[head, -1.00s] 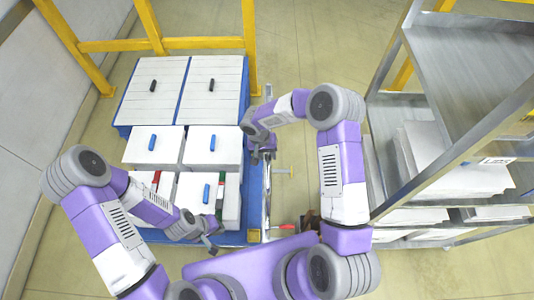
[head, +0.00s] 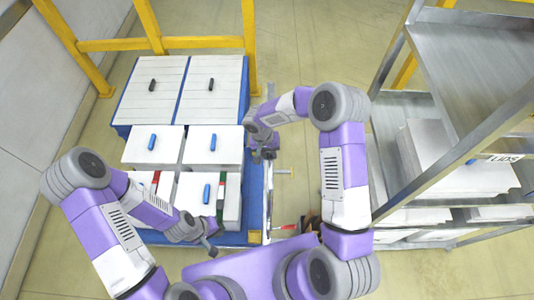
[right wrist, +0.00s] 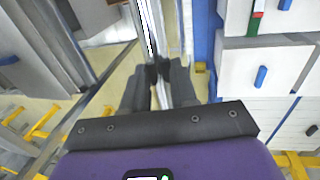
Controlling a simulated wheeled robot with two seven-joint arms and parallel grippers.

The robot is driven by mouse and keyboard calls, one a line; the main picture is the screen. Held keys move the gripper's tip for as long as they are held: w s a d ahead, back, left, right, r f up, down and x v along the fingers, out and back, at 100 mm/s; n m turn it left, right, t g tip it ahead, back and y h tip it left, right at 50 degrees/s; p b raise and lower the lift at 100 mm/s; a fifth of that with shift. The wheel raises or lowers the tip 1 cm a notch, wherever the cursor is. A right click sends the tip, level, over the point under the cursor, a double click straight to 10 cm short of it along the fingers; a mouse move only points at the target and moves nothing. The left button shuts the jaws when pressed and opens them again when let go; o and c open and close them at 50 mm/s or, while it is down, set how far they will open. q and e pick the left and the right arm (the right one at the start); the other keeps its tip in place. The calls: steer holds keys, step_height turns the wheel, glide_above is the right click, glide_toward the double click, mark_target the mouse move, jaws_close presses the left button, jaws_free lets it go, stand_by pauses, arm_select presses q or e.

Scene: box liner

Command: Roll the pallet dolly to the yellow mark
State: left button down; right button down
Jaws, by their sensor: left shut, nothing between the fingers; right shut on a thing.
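The pallet dolly (head: 257,205) is blue, at left-centre in the head view, loaded with white boxes and lidded crates. Its blue edge also shows in the right wrist view (right wrist: 202,45). My right gripper (head: 264,158) is at the dolly's right side. In the right wrist view its fingers (right wrist: 160,74) are shut on a thin metal bar (right wrist: 152,25) running along that side. My left gripper (head: 212,252) is shut and empty near the front boxes. A small yellow patch (head: 254,237) shows at the dolly's near right corner; I cannot tell whether it is the yellow mark.
A grey metal rack (head: 440,140) with white boxes stands close on the right. Yellow rails (head: 160,44) run behind the dolly and a pale wall (head: 50,80) is at left. A red-handled item (head: 290,227) lies near my base. Bare floor (head: 310,55) shows between rails and rack.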

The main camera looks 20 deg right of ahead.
steer(key=c, duration=0.9)
jaws_free()
steer(key=shift+s+d, duration=0.15)
steer(key=shift+d, duration=0.4)
steer(key=shift+a, duration=0.15)
steer(key=shift+a+r, duration=0.15)
steer(key=shift+r, duration=0.1)
steer(key=r, duration=0.4)
steer(key=a+r, duration=0.1)
steer(key=r, duration=0.2)
steer(key=shift+w+b, duration=0.25)
steer(key=shift+b, duration=0.15)
steer(key=shift+f, duration=0.1)
